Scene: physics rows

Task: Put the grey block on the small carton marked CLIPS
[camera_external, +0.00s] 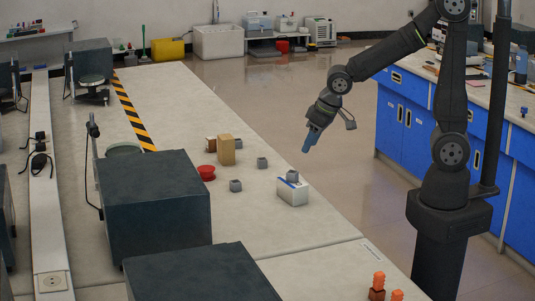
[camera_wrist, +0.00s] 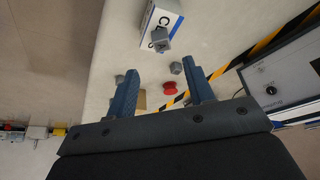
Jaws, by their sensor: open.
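The small white carton (camera_external: 293,194) with blue marking stands near the right edge of the bench. In the wrist view the carton (camera_wrist: 151,22) shows large letters, partly covered. A grey block (camera_external: 292,176) sits on the carton's top; it also shows in the wrist view (camera_wrist: 160,40). Two more grey blocks lie on the bench, one (camera_external: 262,163) behind the carton and one (camera_external: 235,185) to its left. My gripper (camera_external: 309,145) is raised above and behind the carton, apart from it. In the wrist view its blue fingers (camera_wrist: 159,72) are spread with nothing held between them.
A red button (camera_external: 206,173) and an upright tan block (camera_external: 226,149) stand left of the carton, with a small brown piece (camera_external: 211,144) beside the tan block. Large dark boxes (camera_external: 158,205) fill the left front. Orange pieces (camera_external: 377,285) stand at the front right.

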